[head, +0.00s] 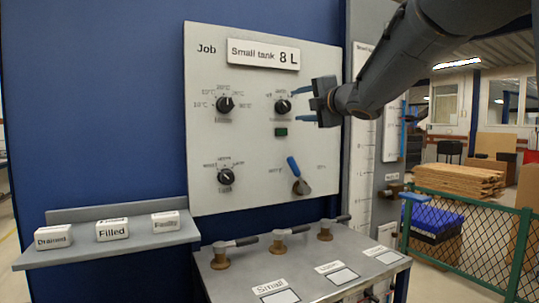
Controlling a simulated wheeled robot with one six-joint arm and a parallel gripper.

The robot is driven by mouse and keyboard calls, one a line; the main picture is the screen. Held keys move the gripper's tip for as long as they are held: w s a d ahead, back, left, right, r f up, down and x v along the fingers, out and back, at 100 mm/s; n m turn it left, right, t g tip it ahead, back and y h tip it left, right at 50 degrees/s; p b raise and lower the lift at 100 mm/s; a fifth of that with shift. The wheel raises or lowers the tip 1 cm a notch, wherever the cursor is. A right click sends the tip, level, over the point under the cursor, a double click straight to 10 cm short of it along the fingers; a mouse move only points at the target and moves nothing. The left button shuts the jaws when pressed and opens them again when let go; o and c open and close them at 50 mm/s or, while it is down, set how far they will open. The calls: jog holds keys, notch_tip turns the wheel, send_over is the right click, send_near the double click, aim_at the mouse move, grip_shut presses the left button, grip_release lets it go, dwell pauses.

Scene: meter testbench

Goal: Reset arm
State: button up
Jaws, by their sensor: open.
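My gripper (304,104) is in front of the right part of the grey job panel (245,165). Its two blue-tipped fingers are spread apart, one above the other, and point left. Nothing is held between them. The fingers are close to the upper right black knob (283,106); I cannot tell whether they touch it. My arm reaches in from the top right. A green button (281,132) sits just below the gripper, and a lever with a blue handle (293,166) is lower down.
Two more black knobs (225,104) are on the panel's left. A shelf (150,245) with three labelled blocks (112,229) is at lower left. A bench (240,285) with three valve handles (279,241) stands below. A green mesh fence (465,250) is at right.

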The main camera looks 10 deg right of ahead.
jog(key=s+d+f+m+g+h+p, duration=0.15)
jog(key=s+f+m, duration=0.3)
jog(key=f, duration=0.45)
jog(key=s+d+f+m+g+h+p, duration=0.1)
jog(key=s+f+m+g+h, duration=0.2)
jog(key=f+m, duration=0.45)
jog(key=s+d+f+m+g+h+p, duration=0.1)
jog(key=s+f+m+g+h, duration=0.2)
jog(key=f, duration=0.8)
jog(key=s+a+f+m+g+p, duration=0.1)
jog(key=s+f, duration=0.4)
jog(key=s, duration=0.5)
jog(key=s+a+f+m+g+y+p, duration=0.1)
jog(key=s+a+f+m+g, duration=0.2)
jog(key=s, duration=0.7)
jog(key=s+a+f+m+g+y+p, duration=0.1)
jog(key=s+a+f+m+g, duration=0.1)
jog(key=s+f+m+g, duration=0.3)
jog(key=s+f, duration=0.3)
jog(key=s, duration=0.3)
jog(key=shift+f+g, duration=0.2)
jog(key=shift+g, duration=0.15)
jog(key=shift+w, duration=0.15)
